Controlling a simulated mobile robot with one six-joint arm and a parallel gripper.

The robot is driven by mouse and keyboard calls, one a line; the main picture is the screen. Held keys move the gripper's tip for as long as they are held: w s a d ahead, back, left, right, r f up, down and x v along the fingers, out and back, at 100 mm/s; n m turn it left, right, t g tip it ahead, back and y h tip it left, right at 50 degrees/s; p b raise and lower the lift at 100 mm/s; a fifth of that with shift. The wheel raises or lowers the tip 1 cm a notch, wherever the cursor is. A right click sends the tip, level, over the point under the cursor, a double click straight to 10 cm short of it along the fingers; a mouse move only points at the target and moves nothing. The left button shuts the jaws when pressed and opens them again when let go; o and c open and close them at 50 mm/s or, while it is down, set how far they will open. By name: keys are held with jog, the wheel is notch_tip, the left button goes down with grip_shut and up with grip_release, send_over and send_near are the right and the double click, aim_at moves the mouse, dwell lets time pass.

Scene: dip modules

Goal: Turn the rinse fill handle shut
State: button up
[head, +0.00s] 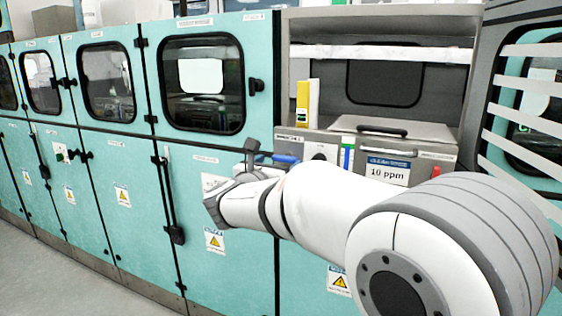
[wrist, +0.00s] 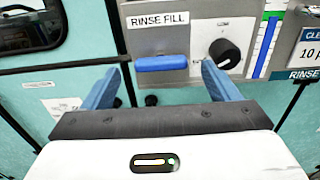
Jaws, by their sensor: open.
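The rinse fill handle (wrist: 162,63) is a blue bar lying level across the grey panel, just under the "RINSE FILL" label (wrist: 158,20) in the wrist view. My gripper (wrist: 161,78) is open, with one blue finger to the left of the handle and one to the right. A gap shows between each finger and the handle's ends, and nothing is held. How far the fingertips are from the panel is hard to tell. In the head view my gripper (head: 258,156) is at the panel's left end, and my arm hides part of that area.
A black knob (wrist: 224,53) on a white plate is close to the right of my right finger. A blue level strip (wrist: 267,45) and a "10 ppm" sign (head: 388,172) are further right. Teal cabinet doors (head: 100,170) fill the left; grey floor (head: 50,280) is clear.

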aim_at(283, 159)
jog(key=shift+x, duration=1.75)
jog(key=c, duration=1)
